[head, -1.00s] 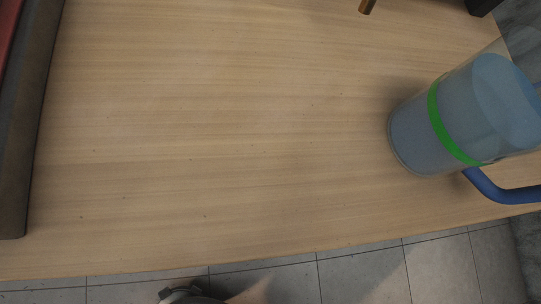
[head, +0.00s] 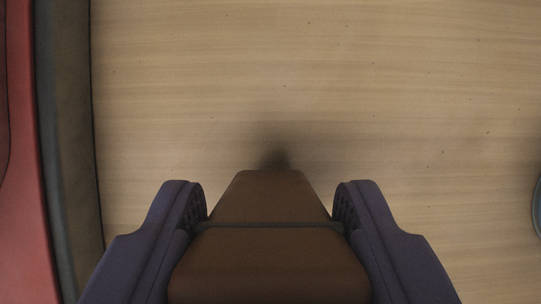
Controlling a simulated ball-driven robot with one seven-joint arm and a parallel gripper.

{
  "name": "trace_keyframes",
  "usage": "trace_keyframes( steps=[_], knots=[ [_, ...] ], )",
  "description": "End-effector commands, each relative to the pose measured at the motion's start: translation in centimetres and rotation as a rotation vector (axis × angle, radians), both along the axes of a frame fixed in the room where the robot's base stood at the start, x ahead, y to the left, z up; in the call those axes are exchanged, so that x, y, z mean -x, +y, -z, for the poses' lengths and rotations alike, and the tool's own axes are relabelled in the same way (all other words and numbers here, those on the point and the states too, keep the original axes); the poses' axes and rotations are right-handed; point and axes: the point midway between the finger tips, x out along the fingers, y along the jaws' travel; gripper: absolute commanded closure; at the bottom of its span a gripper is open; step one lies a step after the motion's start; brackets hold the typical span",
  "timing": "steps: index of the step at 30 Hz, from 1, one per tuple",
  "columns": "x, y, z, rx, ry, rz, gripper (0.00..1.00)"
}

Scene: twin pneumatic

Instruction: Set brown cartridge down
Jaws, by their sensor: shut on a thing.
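The brown cartridge (head: 270,265) is a brown block with a thin dark line across it, at the bottom middle of the head view. My gripper (head: 270,215) is shut on it, with one dark purple finger on each side. The cartridge's far end points at the wooden table (head: 300,90). A small dark shadow lies on the wood just beyond that end. I cannot tell whether the cartridge touches the table.
A red and dark grey object (head: 65,150) runs along the left edge of the view. A sliver of a rounded bluish thing (head: 537,208) shows at the right edge. The wood between them is clear.

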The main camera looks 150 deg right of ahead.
Motion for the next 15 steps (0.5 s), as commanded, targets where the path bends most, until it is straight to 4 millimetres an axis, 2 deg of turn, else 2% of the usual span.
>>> trace_keyframes(
  steps=[1,3,13,14,15],
  knots=[
    [0.01,-0.01,1.37,0.000,0.000,0.000,0.89],
    [0.01,0.00,1.92,0.000,0.000,-0.001,0.89],
    [0.03,-0.01,2.02,0.000,-0.001,-0.001,0.89],
    [0.04,-0.01,1.99,0.000,0.000,-0.001,0.49],
    [0.04,-0.01,1.95,0.000,0.000,-0.001,0.39]
  ],
)
